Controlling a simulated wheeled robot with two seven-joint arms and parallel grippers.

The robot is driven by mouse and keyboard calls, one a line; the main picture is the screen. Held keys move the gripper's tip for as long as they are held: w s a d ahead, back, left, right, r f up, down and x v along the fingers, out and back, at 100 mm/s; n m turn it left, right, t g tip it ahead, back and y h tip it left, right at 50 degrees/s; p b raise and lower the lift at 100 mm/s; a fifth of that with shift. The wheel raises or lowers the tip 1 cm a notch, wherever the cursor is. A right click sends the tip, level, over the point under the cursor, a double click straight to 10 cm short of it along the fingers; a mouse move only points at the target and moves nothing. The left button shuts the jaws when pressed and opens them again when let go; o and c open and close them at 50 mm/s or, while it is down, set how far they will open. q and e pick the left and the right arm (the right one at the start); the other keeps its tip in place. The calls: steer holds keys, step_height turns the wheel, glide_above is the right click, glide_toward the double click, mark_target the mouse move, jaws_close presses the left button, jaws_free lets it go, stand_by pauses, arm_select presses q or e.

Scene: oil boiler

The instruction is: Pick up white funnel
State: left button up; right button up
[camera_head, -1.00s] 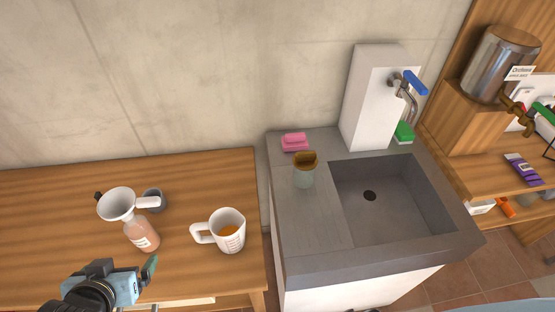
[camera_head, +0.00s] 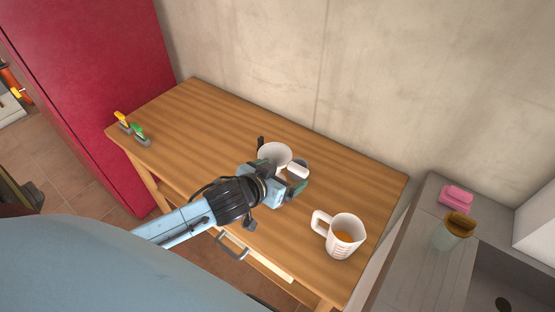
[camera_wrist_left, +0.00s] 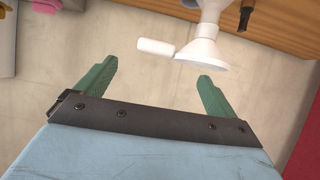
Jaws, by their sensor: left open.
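The white funnel (camera_head: 274,153) is over the wooden table, its wide mouth facing up and partly hidden by my left gripper. In the left wrist view the funnel (camera_wrist_left: 203,52) shows its white handle (camera_wrist_left: 155,47) sticking out sideways. My left gripper (camera_head: 287,180) is open at the funnel. In the wrist view its two green fingers (camera_wrist_left: 156,82) are apart, with the handle beyond the gap between them and nothing gripped. The bottle under the funnel is hidden by my gripper in the head view. My right gripper is not in view.
A white measuring jug (camera_head: 340,236) with amber liquid stands right of the gripper. Green and yellow clips (camera_head: 139,133) lie at the table's left end. The wooden table (camera_head: 210,115) is clear at back left. A sink counter is at right.

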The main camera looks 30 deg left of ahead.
mark_target(295, 168)
arm_select(q)
steer(key=shift+x, duration=3.35)
steer(key=shift+s, duration=0.1)
steer(key=c, duration=1.1)
